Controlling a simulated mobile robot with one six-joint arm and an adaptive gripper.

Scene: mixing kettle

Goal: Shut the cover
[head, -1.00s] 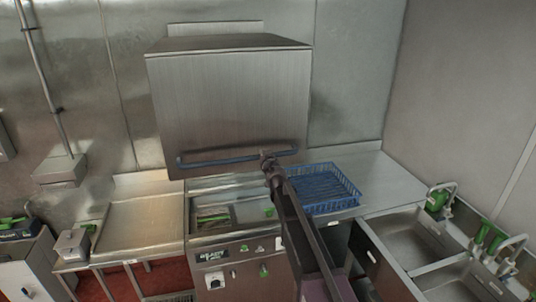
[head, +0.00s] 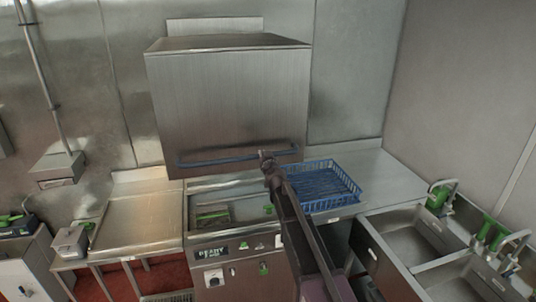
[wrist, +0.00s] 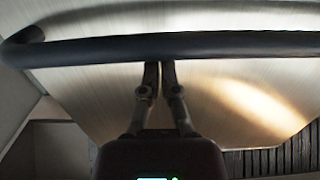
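The cover is a large brushed-steel box hood (head: 228,105), raised above the steel basin of the machine (head: 235,210). A blue bar handle (head: 215,163) runs along its lower front edge. My gripper (head: 266,157) is at the right part of this handle. In the wrist view the handle (wrist: 230,45) crosses the picture as a dark horizontal bar in front of the steel surface. My gripper's fingers (wrist: 160,66) are close together and reach the bar's lower edge. The tips seem partly hidden by the bar, and I cannot tell whether they touch it. Nothing shows between the fingers.
A blue wire rack (head: 325,188) stands on the counter right of the basin. Steel sinks with green-handled taps (head: 440,197) are at the right. A steel side table (head: 135,220) is at the left.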

